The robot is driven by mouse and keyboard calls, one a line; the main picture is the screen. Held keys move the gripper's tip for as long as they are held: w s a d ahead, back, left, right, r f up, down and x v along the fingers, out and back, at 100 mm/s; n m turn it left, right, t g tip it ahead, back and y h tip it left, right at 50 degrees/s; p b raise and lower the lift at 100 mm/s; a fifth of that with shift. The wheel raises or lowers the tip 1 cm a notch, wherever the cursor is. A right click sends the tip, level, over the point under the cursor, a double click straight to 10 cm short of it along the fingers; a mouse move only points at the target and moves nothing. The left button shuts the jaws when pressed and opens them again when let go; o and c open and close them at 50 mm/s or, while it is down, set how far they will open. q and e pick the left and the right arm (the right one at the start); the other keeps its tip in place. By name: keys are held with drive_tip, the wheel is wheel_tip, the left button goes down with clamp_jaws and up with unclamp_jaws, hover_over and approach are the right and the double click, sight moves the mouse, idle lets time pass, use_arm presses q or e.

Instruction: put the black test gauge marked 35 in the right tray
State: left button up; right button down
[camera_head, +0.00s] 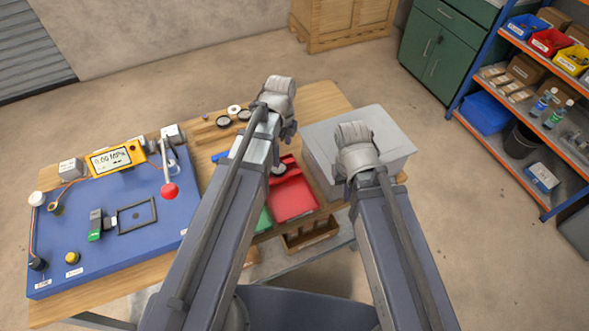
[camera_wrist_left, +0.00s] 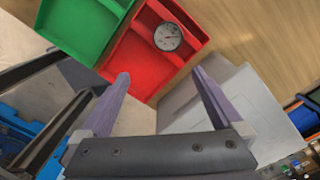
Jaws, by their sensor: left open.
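A round gauge (camera_wrist_left: 167,37) with a white dial and dark rim lies in the upper part of the red tray (camera_wrist_left: 133,68) in the left wrist view. It shows partly in the head view (camera_head: 278,170), beside my left arm. Its marking is too small to read. The green tray (camera_wrist_left: 75,25) is left of the red tray (camera_head: 293,198). My left gripper (camera_wrist_left: 161,75) is open and empty, its fingers pointing toward the red tray, apart from the gauge. Two dark-rimmed gauges (camera_head: 223,121) (camera_head: 244,115) sit at the table's back. My right gripper is hidden.
A blue panel (camera_head: 160,240) with a pressure display (camera_head: 112,159) and red-knobbed lever (camera_head: 169,190) fills the table's left. A grey box (camera_head: 395,150) stands right of the red tray. A wooden divided box (camera_head: 310,235) sits in front, lower down.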

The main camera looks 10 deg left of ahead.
use_arm(q)
drive_tip(key=s+d+n+y, duration=0.1)
drive_tip(key=s+d+n, duration=0.7)
drive_tip(key=s+n, duration=0.4)
drive_tip(key=shift+s+d+n, duration=0.15)
drive_tip(key=shift+n, duration=1.95)
drive_tip(key=shift+r, duration=0.1)
